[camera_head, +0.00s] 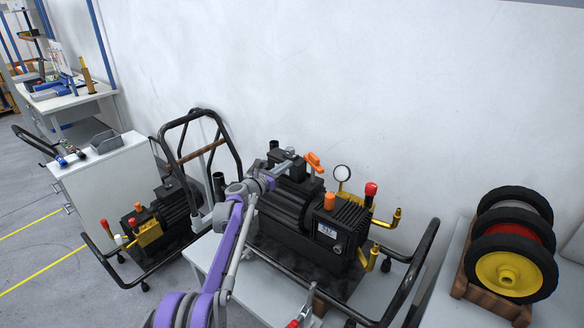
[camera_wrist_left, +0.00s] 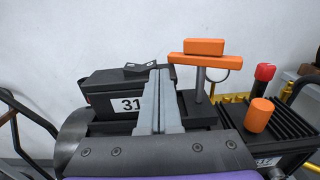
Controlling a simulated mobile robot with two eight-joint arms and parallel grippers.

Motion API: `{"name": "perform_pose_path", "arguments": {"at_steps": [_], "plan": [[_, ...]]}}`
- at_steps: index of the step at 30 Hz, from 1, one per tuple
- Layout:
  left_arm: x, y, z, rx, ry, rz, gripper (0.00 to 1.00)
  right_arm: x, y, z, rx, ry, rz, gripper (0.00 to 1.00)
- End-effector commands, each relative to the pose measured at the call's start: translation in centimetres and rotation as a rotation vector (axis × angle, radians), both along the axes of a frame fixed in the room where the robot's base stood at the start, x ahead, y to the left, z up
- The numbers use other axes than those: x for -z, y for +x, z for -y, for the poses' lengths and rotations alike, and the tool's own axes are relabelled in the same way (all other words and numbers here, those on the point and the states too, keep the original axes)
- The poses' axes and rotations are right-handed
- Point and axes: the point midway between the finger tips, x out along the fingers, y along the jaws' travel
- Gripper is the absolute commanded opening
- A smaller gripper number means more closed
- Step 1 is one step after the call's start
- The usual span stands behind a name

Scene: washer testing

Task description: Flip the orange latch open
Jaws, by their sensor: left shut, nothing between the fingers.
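The orange latch (camera_head: 313,161) is a flat orange bar on top of the black pump (camera_head: 318,222). In the left wrist view the orange latch (camera_wrist_left: 198,61) sits on a grey post, with a smaller orange block above the bar. My left gripper (camera_head: 291,153) is shut and empty, just left of the latch in the head view. In the left wrist view its fingers (camera_wrist_left: 159,75) are together and point forward, left of the post. A small gap shows between the fingers and the latch in that view. My right gripper is not in view.
An orange cap (camera_head: 330,201), a red-tipped lever (camera_head: 370,190), a round gauge (camera_head: 342,173) and brass valves stand at the pump's right. A second pump cart (camera_head: 150,235) is at left. A wheel stack (camera_head: 510,245) is at far right. A white wall (camera_head: 400,80) rises behind.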

Motion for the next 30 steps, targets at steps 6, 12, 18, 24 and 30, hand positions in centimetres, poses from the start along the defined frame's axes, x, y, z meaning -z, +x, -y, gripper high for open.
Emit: {"name": "perform_pose_path", "arguments": {"at_steps": [6, 12, 18, 24, 30], "plan": [[0.5, -2.4, -4.9, -0.005, 0.000, -0.002, 0.00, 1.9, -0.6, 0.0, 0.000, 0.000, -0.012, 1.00], [0.3, -3.6, -7.5, -0.004, 0.001, -0.001, 0.00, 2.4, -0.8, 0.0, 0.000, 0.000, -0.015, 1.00], [0.2, -4.0, -8.2, -0.002, 0.001, -0.001, 0.00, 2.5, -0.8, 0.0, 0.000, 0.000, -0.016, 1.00], [0.1, -4.0, -8.2, -0.002, 0.001, -0.001, 0.00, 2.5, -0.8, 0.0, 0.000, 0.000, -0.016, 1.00], [0.1, -4.2, -8.2, 0.000, 0.001, -0.001, 0.00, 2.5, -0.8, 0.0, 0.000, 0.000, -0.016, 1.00]]}}
